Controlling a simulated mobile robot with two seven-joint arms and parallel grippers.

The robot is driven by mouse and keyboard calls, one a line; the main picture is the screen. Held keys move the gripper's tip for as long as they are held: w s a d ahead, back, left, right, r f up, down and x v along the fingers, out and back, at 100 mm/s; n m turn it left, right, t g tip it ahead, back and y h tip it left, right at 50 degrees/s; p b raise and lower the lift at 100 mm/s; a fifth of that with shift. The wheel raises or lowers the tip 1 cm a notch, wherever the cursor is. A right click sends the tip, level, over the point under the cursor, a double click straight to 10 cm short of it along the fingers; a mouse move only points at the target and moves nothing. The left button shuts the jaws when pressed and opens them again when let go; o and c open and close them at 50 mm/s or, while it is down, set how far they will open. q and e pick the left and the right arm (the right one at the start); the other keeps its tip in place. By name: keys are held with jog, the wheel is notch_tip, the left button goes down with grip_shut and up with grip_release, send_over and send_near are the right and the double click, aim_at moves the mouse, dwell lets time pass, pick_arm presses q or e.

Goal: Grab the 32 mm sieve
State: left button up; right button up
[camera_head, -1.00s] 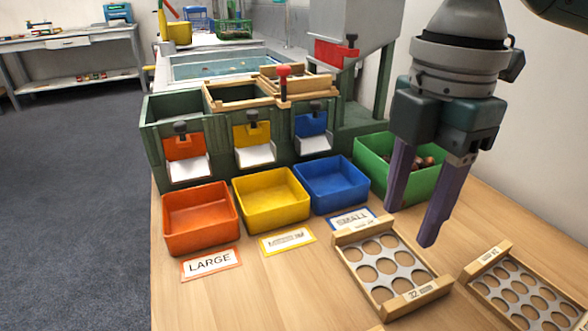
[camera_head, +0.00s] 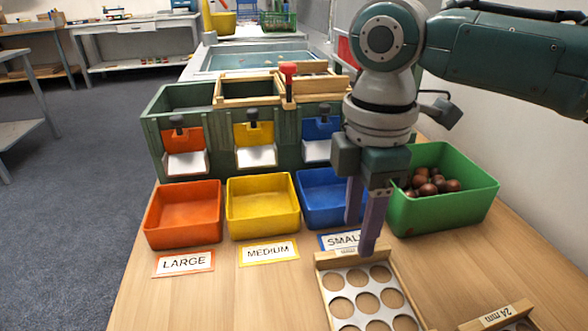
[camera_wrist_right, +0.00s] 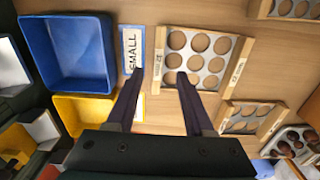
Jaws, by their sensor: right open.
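The 32 mm sieve (camera_head: 356,309), a metal plate with round holes between wooden end bars, lies flat on the table at the bottom of the head view, its near end cut off. It shows whole in the right wrist view (camera_wrist_right: 193,53). My right gripper (camera_head: 361,238) points down, open and empty, at the sieve's far wooden bar. In the right wrist view, the fingertips (camera_wrist_right: 160,75) appear on either side of that bar. I cannot tell how high they are above it. My left gripper is not in view.
The 24 mm sieve (camera_head: 497,319) lies to the right. Orange (camera_head: 184,236), yellow (camera_head: 264,226) and blue (camera_head: 318,213) bins stand behind their label cards. A green bin (camera_head: 440,215) with chestnuts stands close to my right gripper. More sieves (camera_wrist_right: 246,118) show in the right wrist view.

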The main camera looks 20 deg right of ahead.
aim_at(354, 250)
notch_tip(354, 250, down, 4)
jog(key=shift+w+f+b, duration=0.1)
jog(key=shift+f+b, duration=0.05)
jog(key=shift+b, duration=0.5)
grip_shut()
